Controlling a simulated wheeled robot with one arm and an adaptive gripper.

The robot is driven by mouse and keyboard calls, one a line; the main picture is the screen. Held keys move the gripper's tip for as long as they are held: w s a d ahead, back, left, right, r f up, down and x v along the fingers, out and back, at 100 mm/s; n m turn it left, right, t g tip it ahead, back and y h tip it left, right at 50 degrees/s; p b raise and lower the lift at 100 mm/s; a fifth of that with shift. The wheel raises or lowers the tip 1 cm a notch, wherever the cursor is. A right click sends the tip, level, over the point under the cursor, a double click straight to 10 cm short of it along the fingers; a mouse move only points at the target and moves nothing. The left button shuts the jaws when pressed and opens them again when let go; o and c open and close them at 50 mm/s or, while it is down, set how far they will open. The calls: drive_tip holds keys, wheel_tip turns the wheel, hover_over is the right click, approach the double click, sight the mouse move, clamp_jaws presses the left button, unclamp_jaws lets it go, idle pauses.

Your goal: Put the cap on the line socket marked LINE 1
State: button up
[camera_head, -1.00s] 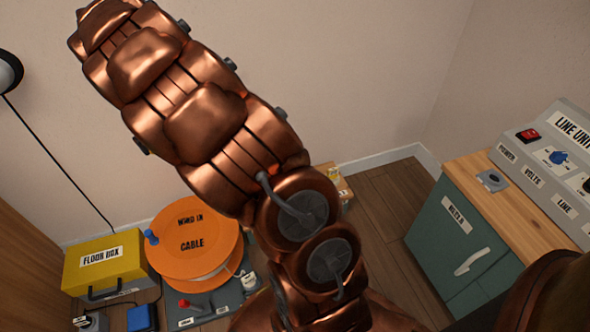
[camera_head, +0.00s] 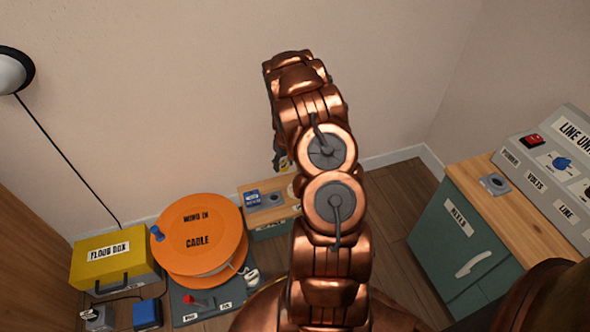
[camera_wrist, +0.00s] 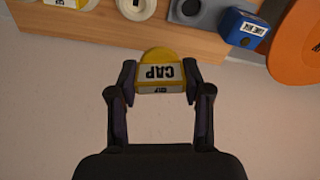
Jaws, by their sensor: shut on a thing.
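In the wrist view my gripper (camera_wrist: 160,88) is shut on the yellow cap (camera_wrist: 158,76), which has a white label reading CAP. In the head view the gripper is mostly hidden beside my arm, and a bit of yellow (camera_head: 284,162) shows there. A grey plate with a round socket (camera_head: 269,200) is on a low wooden-topped unit; a grey fitting also shows in the wrist view (camera_wrist: 197,10), apart from the cap. Another grey round fitting (camera_head: 494,184) is on the teal cabinet. I cannot read LINE 1 on either.
A blue block (camera_wrist: 240,27) and a white round item (camera_wrist: 137,7) sit on the wooden top (camera_wrist: 85,22). The orange cable reel (camera_head: 197,240) and yellow floor box (camera_head: 112,262) stand left. The line unit (camera_head: 550,165) is on the teal cabinet (camera_head: 455,245) at right.

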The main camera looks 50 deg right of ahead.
drive_tip(key=shift+s+d+f+b, duration=0.25)
drive_tip(key=shift+s+d+f, duration=0.25)
drive_tip(key=shift+f, duration=0.9)
drive_tip(key=shift+s+d+f+b, duration=0.3)
drive_tip(key=shift+s+f, duration=0.3)
drive_tip(key=shift+f, duration=0.85)
drive_tip(key=shift+s+d+f+b, duration=0.2)
drive_tip(key=shift+s+d+f, duration=0.35)
drive_tip(key=shift+f, duration=1.05)
drive_tip(key=shift+s+a+p, duration=0.1)
drive_tip(key=shift+s+p, duration=0.1)
drive_tip(key=shift+p, duration=0.15)
drive_tip(key=shift+f, duration=0.75)
drive_tip(key=o, duration=1)
drive_tip(key=shift+c, duration=0.2)
